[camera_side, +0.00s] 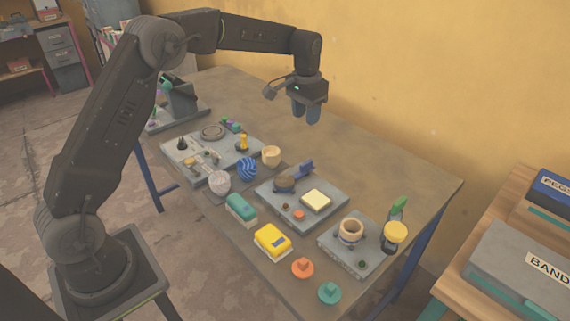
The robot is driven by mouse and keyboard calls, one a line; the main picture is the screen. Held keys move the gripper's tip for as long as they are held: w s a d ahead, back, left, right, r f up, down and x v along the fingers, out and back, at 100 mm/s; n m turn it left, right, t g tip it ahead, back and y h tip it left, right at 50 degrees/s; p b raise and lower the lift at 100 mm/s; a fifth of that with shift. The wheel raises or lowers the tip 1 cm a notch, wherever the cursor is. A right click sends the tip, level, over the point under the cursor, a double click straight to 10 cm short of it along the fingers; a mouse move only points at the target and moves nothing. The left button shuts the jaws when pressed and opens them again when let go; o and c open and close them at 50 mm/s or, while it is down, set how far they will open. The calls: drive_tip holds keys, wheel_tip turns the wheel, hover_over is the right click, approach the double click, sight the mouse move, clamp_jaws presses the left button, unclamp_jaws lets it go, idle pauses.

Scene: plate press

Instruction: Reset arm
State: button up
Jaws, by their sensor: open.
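My gripper (306,115) hangs above the far part of the work table (400,168), near the yellow wall. Its fingers point down with a gap between them, and nothing shows between them. My arm reaches over from the left of the picture. A grey plate (322,213) below and in front of the gripper bears a dark round piece, a blue piece and a pale yellow square block (316,200). My gripper is apart from all of these. Which of the devices is the plate press, I cannot tell.
Other grey boards stand at the left (180,147) and right (346,262). The table's far right is clear.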

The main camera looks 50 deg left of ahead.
drive_tip(key=s+d+r+t, duration=0.1)
drive_tip(key=s+d+r, duration=0.1)
drive_tip(key=s+r, duration=0.55)
drive_tip(key=s+d+r+t, duration=0.2)
drive_tip(key=s+d+r, duration=0.15)
drive_tip(key=s, duration=0.75)
drive_tip(key=s+d+f+t, duration=0.1)
drive_tip(key=s+f+t, duration=0.1)
drive_tip(key=s, duration=1.4)
drive_tip(key=shift+d+f, duration=0.2)
drive_tip(key=shift+f, duration=0.35)
